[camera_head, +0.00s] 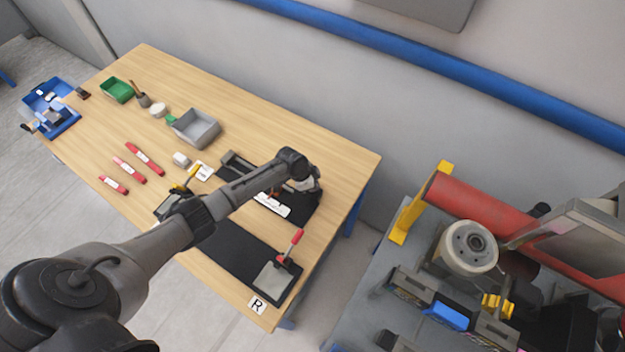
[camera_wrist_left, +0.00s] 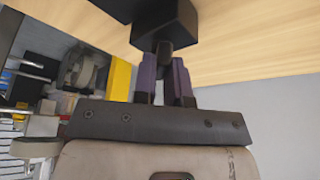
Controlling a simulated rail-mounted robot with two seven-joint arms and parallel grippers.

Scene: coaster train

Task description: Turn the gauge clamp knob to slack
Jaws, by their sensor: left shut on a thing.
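My left arm reaches across the table to a dark fixture (camera_head: 239,162) near the table's right side. My left gripper (camera_head: 304,183) is at the fixture's right end, mostly hidden by the wrist in the head view. In the left wrist view, the purple-padded fingers of the left gripper (camera_wrist_left: 168,80) are shut on a small dark knob (camera_wrist_left: 165,52). The knob stands out from a black block (camera_wrist_left: 165,22). Any mark showing how far the knob is turned is not visible. My right gripper is not in view.
A black board with a red-handled clamp (camera_head: 291,246) lies near the front edge, by a card marked R (camera_head: 257,304). Red bars (camera_head: 129,169), a grey bin (camera_head: 196,129) and a green bin (camera_head: 117,90) lie to the left. Machinery with a red cylinder (camera_head: 480,212) stands at right.

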